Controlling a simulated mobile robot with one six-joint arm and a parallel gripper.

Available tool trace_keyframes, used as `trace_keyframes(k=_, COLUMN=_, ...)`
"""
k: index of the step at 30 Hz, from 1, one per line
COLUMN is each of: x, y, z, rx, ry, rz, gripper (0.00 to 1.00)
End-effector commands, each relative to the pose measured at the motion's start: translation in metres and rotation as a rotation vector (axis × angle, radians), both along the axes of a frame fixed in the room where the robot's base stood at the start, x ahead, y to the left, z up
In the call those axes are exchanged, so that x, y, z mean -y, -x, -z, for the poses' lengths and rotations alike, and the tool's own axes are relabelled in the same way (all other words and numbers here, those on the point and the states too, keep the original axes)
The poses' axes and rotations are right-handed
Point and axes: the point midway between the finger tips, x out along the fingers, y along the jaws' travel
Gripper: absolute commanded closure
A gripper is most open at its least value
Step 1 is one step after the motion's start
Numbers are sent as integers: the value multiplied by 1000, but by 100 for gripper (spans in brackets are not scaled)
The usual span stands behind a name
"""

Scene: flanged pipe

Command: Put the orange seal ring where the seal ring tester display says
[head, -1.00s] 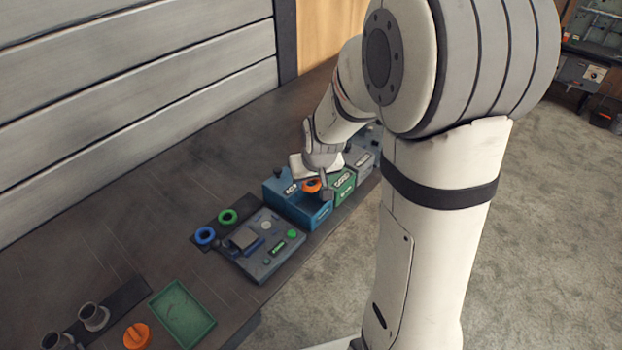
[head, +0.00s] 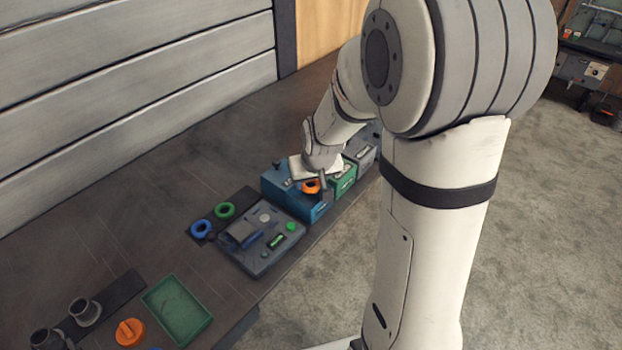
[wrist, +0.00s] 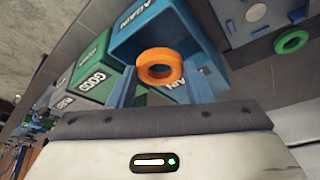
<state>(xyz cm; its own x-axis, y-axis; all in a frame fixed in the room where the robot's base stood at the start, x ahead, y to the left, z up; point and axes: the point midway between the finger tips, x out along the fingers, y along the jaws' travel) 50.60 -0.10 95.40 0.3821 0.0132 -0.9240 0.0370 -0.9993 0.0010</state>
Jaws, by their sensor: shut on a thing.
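The orange seal ring (head: 310,187) is held in my gripper (head: 315,188) over the blue bin (head: 312,208). In the wrist view the ring (wrist: 160,66) sits between the fingers, which are shut on it. The blue bin (wrist: 132,48) behind it is labelled AGAIN. The green bin (wrist: 93,79) beside it is labelled GOOD. The grey bin (head: 361,158) stands beyond the green one, its label too small to read. The seal ring tester (head: 262,252) stands next to the blue bin. Its small display (head: 276,241) is lit green, but I cannot read its text.
A green ring (head: 224,210) and a blue ring (head: 200,229) lie on a dark mat behind the tester. A green tray (head: 178,310), an orange part (head: 130,332) and grey pipe pieces (head: 84,311) are at the front left. The bench's back left is clear.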

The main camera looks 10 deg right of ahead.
Motion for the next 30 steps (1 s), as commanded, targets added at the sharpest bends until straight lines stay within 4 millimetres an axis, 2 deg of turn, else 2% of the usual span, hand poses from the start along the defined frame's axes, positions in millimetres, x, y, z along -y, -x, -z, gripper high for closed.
trace_keyframes(k=3, x=0, y=0, z=7, rx=0, ry=0, rz=0, gripper=76)
trace_keyframes(k=17, x=-1, y=0, z=7, rx=0, ry=0, rz=-2, gripper=76)
trace_keyframes(k=30, x=-1, y=0, z=15, rx=0, ry=0, rz=-2, gripper=76)
